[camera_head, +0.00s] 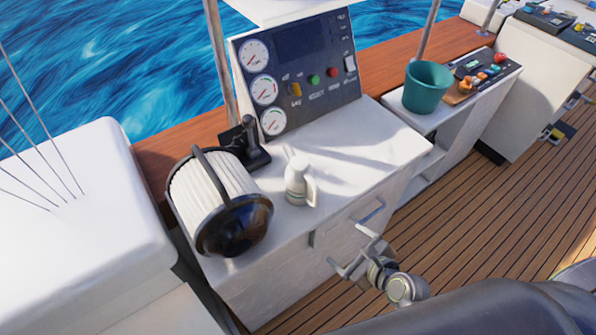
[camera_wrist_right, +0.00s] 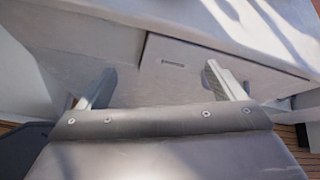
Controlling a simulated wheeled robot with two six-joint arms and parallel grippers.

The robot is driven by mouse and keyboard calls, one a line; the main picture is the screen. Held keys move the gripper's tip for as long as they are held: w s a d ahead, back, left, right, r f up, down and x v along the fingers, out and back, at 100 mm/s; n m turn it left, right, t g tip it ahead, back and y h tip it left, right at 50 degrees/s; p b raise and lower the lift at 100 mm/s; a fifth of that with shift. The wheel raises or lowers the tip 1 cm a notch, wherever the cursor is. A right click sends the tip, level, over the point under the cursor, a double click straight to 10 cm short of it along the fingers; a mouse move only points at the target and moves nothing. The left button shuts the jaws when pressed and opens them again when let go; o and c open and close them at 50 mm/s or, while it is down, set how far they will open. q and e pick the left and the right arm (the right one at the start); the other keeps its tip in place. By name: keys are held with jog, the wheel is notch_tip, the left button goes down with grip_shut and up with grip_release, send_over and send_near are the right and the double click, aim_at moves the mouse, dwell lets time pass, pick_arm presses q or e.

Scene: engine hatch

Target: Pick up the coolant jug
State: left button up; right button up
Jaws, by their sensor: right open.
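The coolant jug, which I take to be the small white jug (camera_head: 299,184) with a handle on its right side, stands upright on the white console top (camera_head: 375,140) in the head view. My right gripper (camera_head: 348,248) is below and to the right of it, in front of the cabinet face, apart from the jug. Its two fingers are spread and empty. In the right wrist view the open gripper (camera_wrist_right: 160,82) faces the white cabinet front, and the jug does not show there. My left gripper is not in view.
A large white pleated filter with a dark end cap (camera_head: 235,224) lies just left of the jug. Behind stand a black throttle lever (camera_head: 252,140) and a gauge panel (camera_head: 300,75). A teal bucket (camera_head: 427,87) is at the right. The console top right of the jug is clear.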

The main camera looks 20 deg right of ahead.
notch_tip(320, 180, up, 11)
jog(key=a+m+t+y+p, duration=0.1)
jog(key=m+t, duration=0.1)
jog(key=m, duration=0.2)
send_near(317, 200)
jog(key=w+a, duration=0.1)
jog(key=w, duration=0.2)
jog(key=x, duration=0.2)
jog(key=f+p+x, duration=0.1)
jog(key=x, duration=0.2)
jog(key=shift+a+f, duration=0.1)
jog(key=shift+f, duration=0.05)
jog(key=shift+w+a+f, duration=0.15)
jog(key=shift+w+f, duration=0.05)
jog(key=shift+w, duration=0.5)
jog(key=x, duration=0.3)
jog(key=shift+w+d+p, duration=0.15)
jog(key=shift+d+p, duration=0.05)
jog(key=shift+p, duration=0.15)
jog(key=shift+w+a+f, duration=0.25)
jog(key=shift+w+f, duration=0.05)
jog(key=shift+w, duration=0.3)
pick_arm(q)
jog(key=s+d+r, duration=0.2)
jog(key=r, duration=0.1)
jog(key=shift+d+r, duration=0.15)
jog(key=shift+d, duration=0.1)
